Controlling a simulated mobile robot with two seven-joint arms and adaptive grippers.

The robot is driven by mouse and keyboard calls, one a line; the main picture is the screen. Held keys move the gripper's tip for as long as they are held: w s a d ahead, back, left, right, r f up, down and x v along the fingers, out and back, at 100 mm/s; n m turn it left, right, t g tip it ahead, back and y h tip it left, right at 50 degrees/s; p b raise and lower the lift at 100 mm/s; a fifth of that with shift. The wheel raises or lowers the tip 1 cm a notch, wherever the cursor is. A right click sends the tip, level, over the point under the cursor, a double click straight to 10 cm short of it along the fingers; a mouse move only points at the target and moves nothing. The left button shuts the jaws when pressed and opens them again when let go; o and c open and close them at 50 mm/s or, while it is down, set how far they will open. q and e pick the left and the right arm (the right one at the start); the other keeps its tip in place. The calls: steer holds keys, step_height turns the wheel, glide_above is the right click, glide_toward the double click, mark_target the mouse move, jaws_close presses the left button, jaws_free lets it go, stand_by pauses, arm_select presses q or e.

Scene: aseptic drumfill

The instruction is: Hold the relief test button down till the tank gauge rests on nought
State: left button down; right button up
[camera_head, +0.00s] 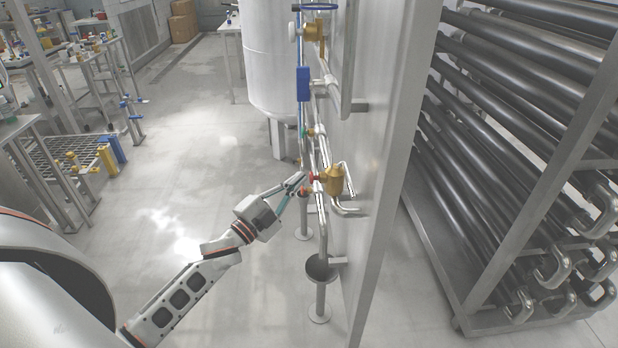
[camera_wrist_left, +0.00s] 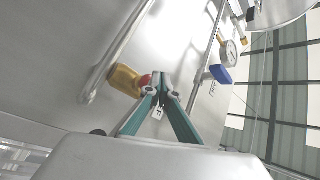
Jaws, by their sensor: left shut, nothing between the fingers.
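A brass relief valve (camera_head: 335,180) sits on the pipework along the steel panel, with a red button (camera_head: 312,177) on its left side. In the left wrist view the brass body (camera_wrist_left: 124,80) and the red button (camera_wrist_left: 146,80) are just left of the fingertips. My left gripper (camera_head: 301,184) is shut and empty, its tips at the button; I cannot tell whether they press it. The closed tips also show in the wrist view (camera_wrist_left: 160,82). A round white-faced gauge (camera_wrist_left: 229,50) is at the upper right there; its needle is too small to read. My right gripper is out of view.
The tall steel panel (camera_head: 375,150) stands just right of the valve. A white tank (camera_head: 270,60) stands behind. A blue part (camera_head: 303,84) is on the pipe above. A rack of dark tubes (camera_head: 520,130) fills the right. Floor (camera_head: 200,120) left of the pipes is clear.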

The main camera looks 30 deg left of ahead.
arm_select(q)
steer(key=shift+w+d, duration=0.25)
steer(key=shift+d, duration=0.3)
stand_by(2.2)
steer(key=shift+a, duration=0.15)
stand_by(1.6)
steer(key=shift+s+a, duration=0.5)
steer(key=shift+a, duration=0.25)
steer(key=s+a, duration=0.1)
steer(key=a, duration=0.2)
steer(key=s+a+p, duration=0.1)
steer(key=shift+s+a, duration=0.15)
steer(key=shift+s, duration=0.15)
stand_by(0.5)
